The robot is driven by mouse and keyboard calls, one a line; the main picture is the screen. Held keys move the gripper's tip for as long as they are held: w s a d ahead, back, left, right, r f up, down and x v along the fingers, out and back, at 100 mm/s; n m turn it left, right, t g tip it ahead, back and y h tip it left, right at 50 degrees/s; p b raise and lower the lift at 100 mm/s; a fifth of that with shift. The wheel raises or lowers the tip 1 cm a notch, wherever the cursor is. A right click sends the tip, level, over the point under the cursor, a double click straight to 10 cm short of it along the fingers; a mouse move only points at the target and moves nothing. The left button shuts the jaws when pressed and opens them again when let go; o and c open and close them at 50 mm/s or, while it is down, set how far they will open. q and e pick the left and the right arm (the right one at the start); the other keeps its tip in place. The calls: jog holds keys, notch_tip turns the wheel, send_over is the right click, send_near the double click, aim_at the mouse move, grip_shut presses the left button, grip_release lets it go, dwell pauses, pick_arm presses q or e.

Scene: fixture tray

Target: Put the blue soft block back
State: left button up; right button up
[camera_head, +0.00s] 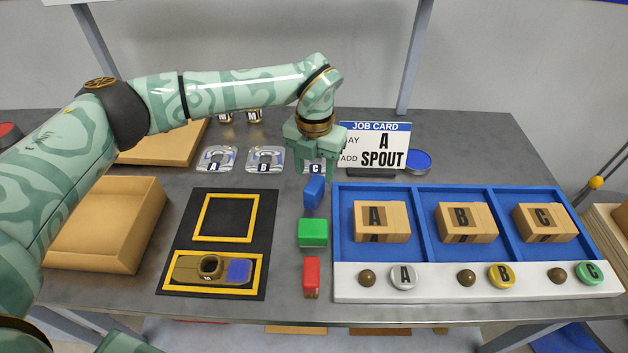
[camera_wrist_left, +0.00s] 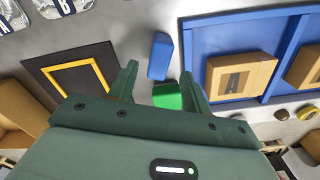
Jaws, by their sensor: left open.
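The blue soft block (camera_head: 314,192) stands on the grey table, behind a green block (camera_head: 312,232) and a red block (camera_head: 311,277) in a row. My left gripper (camera_head: 317,178) is open, pointing down just behind and above the blue block. In the left wrist view, the blue block (camera_wrist_left: 160,56) shows beyond the gap between the open fingers of the left gripper (camera_wrist_left: 161,78), apart from both. The green block (camera_wrist_left: 167,96) is partly hidden by the gripper there. My right gripper is not in view.
A blue three-bay tray (camera_head: 428,224) holds boxes A, B and C at the right. A black mat (camera_head: 272,215) with two yellow frames lies left of the blocks; the front frame holds a brown part (camera_head: 185,268). The job card (camera_head: 377,145) stands behind. A cardboard tray (camera_head: 72,262) is at far left.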

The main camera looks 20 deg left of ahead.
aim_at(315, 183)
pick_arm(q)
jog(key=shift+r, duration=2.4)
